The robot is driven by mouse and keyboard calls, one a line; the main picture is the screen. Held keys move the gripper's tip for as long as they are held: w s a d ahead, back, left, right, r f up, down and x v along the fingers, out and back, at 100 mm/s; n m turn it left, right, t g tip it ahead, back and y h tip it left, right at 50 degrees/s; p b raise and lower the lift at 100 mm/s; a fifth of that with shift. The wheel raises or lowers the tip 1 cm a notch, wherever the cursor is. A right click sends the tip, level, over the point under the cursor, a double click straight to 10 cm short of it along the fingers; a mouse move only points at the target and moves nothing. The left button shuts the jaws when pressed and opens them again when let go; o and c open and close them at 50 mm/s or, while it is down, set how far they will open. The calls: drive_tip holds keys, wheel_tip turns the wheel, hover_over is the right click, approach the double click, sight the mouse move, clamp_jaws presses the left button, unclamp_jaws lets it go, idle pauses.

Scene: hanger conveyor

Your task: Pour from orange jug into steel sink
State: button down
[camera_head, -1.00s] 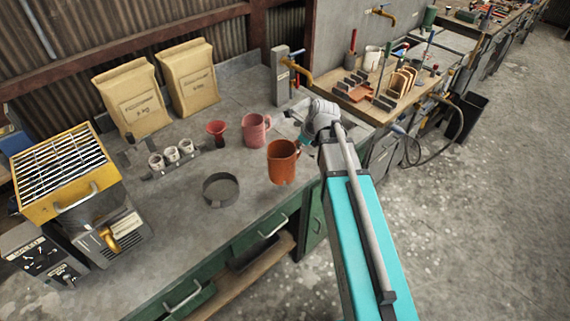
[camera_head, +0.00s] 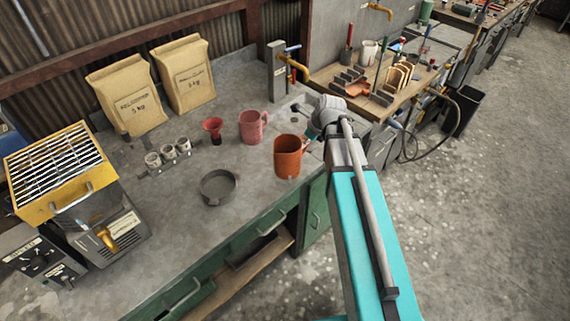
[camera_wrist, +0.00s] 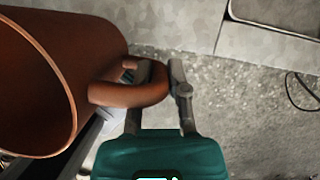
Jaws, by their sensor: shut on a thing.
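The orange jug (camera_head: 288,160) is at the front edge of the grey bench, open top upward. Whether its base touches the bench is hard to tell. My gripper (camera_head: 309,142) is at its right side, shut on the handle. In the wrist view the jug (camera_wrist: 50,75) fills the left side, mouth toward the lower left, and my gripper's fingers (camera_wrist: 160,78) close on its handle. The jug's contents are not visible. I cannot clearly make out the steel sink; a brass tap (camera_head: 292,66) on a grey post stands at the bench's back right.
A pink jug (camera_head: 253,127), red funnel-like cup (camera_head: 213,130), several small white cups (camera_head: 168,153) and a round grey pan (camera_head: 218,188) stand left of the orange jug. Paper bags (camera_head: 127,95) stand behind. A yellow-topped machine (camera_head: 65,180) is far left. Bare bench lies around the pan.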

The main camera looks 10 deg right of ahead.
drive_tip(key=shift+d+r+p, duration=0.3)
drive_tip(key=shift+r, duration=0.05)
drive_tip(key=shift+f, duration=0.1)
drive_tip(key=w+f+b, duration=0.9)
drive_tip(key=w, duration=0.4)
idle(0.3)
drive_tip(key=shift+w, duration=0.1)
